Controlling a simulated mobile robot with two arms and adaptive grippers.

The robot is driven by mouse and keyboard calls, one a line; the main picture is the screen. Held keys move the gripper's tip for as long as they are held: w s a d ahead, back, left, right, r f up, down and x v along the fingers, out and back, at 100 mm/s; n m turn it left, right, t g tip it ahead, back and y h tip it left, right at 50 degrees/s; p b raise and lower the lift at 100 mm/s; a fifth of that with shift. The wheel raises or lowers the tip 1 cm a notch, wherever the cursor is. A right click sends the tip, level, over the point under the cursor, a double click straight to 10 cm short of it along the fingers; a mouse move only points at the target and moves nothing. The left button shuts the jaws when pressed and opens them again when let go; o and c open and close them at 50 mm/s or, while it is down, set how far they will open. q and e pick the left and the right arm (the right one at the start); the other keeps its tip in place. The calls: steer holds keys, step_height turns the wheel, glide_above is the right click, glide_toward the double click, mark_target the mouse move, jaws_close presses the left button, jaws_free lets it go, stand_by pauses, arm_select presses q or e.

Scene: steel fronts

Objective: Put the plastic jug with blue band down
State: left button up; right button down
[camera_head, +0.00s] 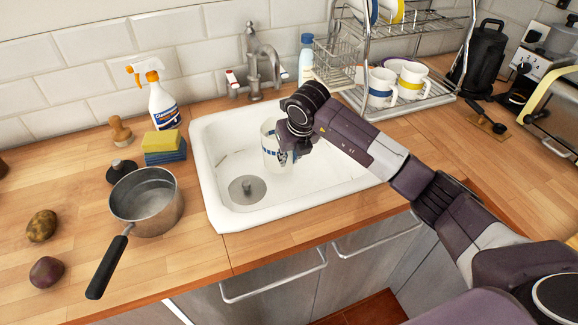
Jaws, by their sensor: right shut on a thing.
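The plastic jug with blue band (270,147) is in the sink area, in the middle of the head view. It is pale and see-through with a blue band, and it looks roughly upright. My right gripper (289,155) is shut on the jug at its right side, and the wrist above hides part of the jug. The jug is over the white sink (215,200); I cannot tell whether its base touches the sink bottom. My left gripper is not in view.
A steel pot (146,203) stands left of the sink, its black handle towards the front. Sponges (164,146) and a spray bottle (163,105) are behind it. The tap (262,65) rises behind the sink. A dish rack (420,95) with mugs stands at right.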

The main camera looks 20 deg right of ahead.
mark_target(289, 167)
step_height(289, 167, down, 4)
steer(key=shift+f, duration=0.1)
steer(key=c, duration=1.8)
jaws_free()
steer(key=b+v, duration=0.1)
steer(key=v, duration=1.1)
